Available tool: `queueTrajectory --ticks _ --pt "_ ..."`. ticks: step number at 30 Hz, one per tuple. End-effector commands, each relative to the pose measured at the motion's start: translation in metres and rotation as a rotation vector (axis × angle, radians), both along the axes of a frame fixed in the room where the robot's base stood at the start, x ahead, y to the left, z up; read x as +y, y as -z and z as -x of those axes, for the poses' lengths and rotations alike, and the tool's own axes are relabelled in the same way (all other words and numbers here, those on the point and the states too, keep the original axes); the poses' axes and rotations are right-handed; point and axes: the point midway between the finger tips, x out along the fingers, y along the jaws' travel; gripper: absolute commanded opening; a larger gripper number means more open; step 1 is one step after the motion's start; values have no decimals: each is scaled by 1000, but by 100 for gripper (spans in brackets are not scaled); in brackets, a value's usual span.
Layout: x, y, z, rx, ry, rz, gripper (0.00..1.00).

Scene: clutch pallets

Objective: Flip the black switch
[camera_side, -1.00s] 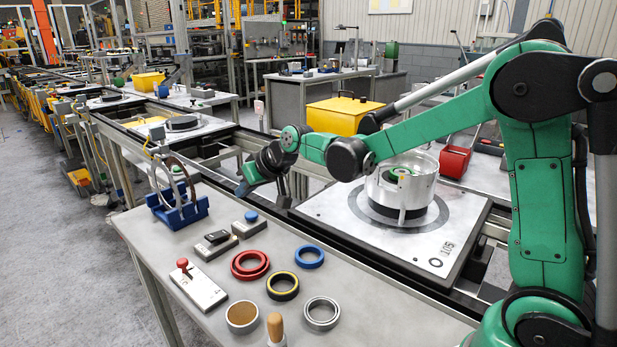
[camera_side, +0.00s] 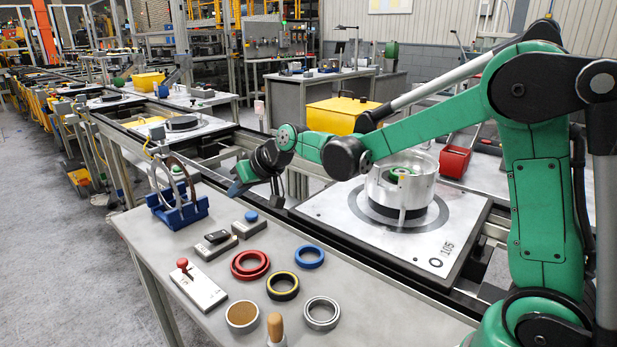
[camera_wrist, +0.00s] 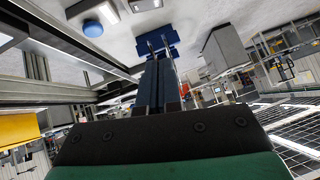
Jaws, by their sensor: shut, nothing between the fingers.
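The black switch (camera_side: 218,237) sits on a small grey box on the bench. It lies between the red-knobbed lever switch (camera_side: 183,265) and the blue button (camera_side: 251,216). My gripper (camera_side: 236,190) is shut and empty in the side view. It is in the air above the bench's back edge, behind the switch and apart from it. In the wrist view its fingers (camera_wrist: 158,70) are together, and the blue button (camera_wrist: 92,29) shows at upper left. I cannot clearly make out the black switch there.
A blue stand (camera_side: 180,212) with upright rings is left of my gripper. A pallet (camera_side: 330,210) with a metal housing (camera_side: 402,185) is at right.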

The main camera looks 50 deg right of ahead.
Motion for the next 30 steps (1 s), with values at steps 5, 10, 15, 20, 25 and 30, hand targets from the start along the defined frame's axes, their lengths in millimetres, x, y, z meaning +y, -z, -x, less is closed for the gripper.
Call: queueTrajectory --ticks 5,10,15,20,25,30 --pt "4 16 -16 0 -1 -1 0" --pt "8 35 -35 0 -2 1 0" --pt "11 54 -55 0 -1 1 0" --pt "16 72 -68 0 -1 0 0" --pt "20 94 -67 -1 -2 1 0" --pt "22 104 -66 -1 -2 1 0"
